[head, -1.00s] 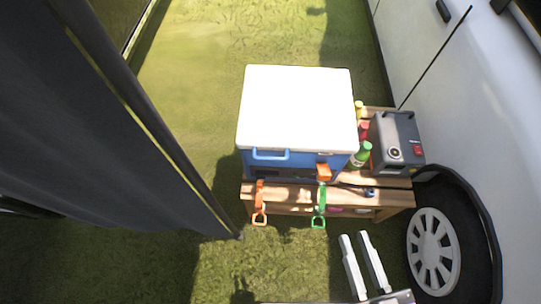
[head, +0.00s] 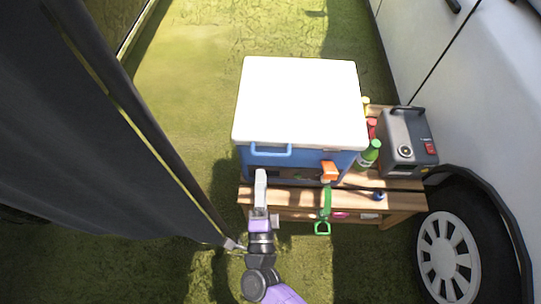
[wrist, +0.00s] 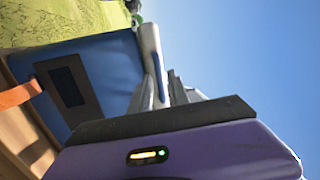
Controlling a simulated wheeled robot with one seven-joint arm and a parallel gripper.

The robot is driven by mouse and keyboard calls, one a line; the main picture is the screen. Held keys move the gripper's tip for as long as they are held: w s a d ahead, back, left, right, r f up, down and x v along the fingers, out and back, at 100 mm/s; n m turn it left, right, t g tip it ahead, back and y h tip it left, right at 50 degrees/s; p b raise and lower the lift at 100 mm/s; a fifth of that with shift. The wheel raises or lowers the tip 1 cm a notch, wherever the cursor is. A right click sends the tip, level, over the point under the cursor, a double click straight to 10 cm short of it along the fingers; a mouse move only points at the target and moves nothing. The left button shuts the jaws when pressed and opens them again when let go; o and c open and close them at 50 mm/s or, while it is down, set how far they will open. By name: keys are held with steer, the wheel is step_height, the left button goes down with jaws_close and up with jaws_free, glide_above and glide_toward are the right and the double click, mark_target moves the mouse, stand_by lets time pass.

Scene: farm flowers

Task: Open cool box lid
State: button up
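The cool box (head: 310,165) is blue with a white lid (head: 300,100), which lies flat and closed on top. A blue handle (head: 270,150) is on its front, under the lid edge. An orange latch (head: 329,171) is at the front right. My gripper (head: 260,176) is in front of the box's left front, its fingers pointing at the box just below the handle. In the wrist view the fingers (wrist: 163,92) look parted and empty, near the lid's pale edge (wrist: 151,55). Whether they touch the box cannot be told.
The box stands on a wooden table (head: 395,203). Bottles (head: 369,153) and a grey device (head: 408,140) stand to its right. A dark curtain (head: 90,150) is on the left, a white vehicle (head: 480,110) on the right.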

mark_target(270, 154)
steer(key=shift+m+h, duration=0.7)
steer(key=shift+m, duration=0.1)
steer(key=w, duration=0.2)
steer(key=w+d, duration=0.1)
steer(key=w, duration=0.2)
steer(key=w+d+r, duration=0.1)
steer(key=w, duration=0.1)
steer(key=shift+w+d, duration=0.15)
steer(key=shift+w, duration=0.05)
jaws_close()
stand_by(0.6)
